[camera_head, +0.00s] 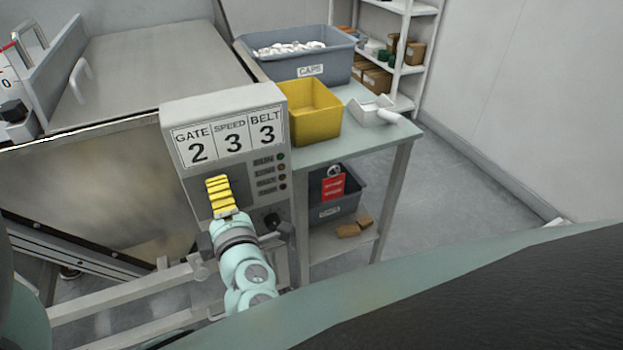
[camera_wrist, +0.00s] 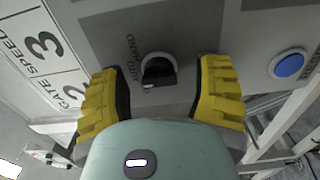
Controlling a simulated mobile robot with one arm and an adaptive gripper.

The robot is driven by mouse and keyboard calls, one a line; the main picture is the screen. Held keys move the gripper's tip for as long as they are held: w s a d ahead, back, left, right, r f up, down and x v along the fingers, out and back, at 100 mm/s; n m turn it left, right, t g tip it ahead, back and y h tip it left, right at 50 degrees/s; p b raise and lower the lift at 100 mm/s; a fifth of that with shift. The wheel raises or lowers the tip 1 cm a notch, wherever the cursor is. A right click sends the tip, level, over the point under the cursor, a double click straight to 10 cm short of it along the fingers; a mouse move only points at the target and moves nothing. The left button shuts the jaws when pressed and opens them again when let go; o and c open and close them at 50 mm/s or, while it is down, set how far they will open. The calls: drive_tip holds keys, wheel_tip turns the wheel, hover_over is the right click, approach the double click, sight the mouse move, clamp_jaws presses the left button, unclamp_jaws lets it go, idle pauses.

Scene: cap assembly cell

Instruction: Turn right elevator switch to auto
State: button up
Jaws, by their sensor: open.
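A black rotary switch (camera_wrist: 158,72) with the words AUTO and HAND beside it sits on a grey panel in the wrist view. A small pale mark shows on its lower left edge. I cannot tell from the label whether this is the right elevator switch. My gripper (camera_wrist: 163,88) is open, with one yellow finger on each side of the switch and visible gaps to it. In the head view my gripper (camera_head: 220,195) is in front of the control box (camera_head: 225,112) and hides part of its face.
A blue button (camera_wrist: 289,65) is right of the switch in the wrist view. The box reads GATE 2, SPEED 3, BELT 3. A table (camera_head: 360,148) at its right holds a yellow bin (camera_head: 315,118) and a grey caps bin (camera_head: 335,65). Metal rails (camera_head: 120,298) run below.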

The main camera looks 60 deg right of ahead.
drive_tip(key=v, duration=1.2)
idle(0.5)
